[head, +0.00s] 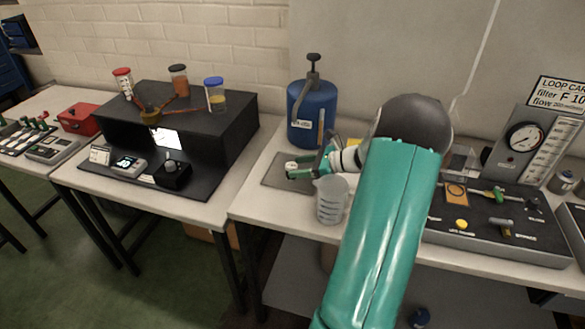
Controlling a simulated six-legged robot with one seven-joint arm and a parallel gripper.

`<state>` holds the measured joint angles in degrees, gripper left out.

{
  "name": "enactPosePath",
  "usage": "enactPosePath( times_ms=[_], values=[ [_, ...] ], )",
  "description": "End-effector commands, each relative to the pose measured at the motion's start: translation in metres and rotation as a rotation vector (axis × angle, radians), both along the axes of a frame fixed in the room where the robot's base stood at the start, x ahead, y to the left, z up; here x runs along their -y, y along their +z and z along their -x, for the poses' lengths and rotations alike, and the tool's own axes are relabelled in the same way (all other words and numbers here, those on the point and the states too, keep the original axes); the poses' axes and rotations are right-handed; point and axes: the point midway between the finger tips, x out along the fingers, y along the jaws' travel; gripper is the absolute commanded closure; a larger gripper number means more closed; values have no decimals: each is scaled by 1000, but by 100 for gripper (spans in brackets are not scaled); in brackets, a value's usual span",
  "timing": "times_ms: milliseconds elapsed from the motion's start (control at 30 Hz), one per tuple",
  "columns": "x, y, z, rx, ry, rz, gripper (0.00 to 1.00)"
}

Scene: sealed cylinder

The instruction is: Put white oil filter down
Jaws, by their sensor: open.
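My gripper (306,165) is open above the grey mat (275,178) on the right-hand table, in front of the blue tank. A small white piece (291,165), which may be the white oil filter, shows on or just above the mat by the fingertips. I cannot tell whether the fingers touch it. My green arm reaches in from the bottom and hides part of the table.
A clear measuring beaker (330,202) stands close in front of my gripper. The blue tank (312,112) stands behind it. A black panel with valves (500,225) and a gauge board (535,145) are at right. A black bench unit (180,115) with jars stands on the left table.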

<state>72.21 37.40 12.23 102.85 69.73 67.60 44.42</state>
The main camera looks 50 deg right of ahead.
Motion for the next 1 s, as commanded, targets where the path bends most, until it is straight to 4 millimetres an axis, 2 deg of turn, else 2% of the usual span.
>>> enactPosePath(
  times_ms=[200,400,567,1000],
  values=[
    [22,19,41,-1,-4,1,46],
    [34,30,65,-1,-2,1,46],
    [37,33,71,0,-1,0,46],
    [37,33,71,0,0,0,46]
  ],
)
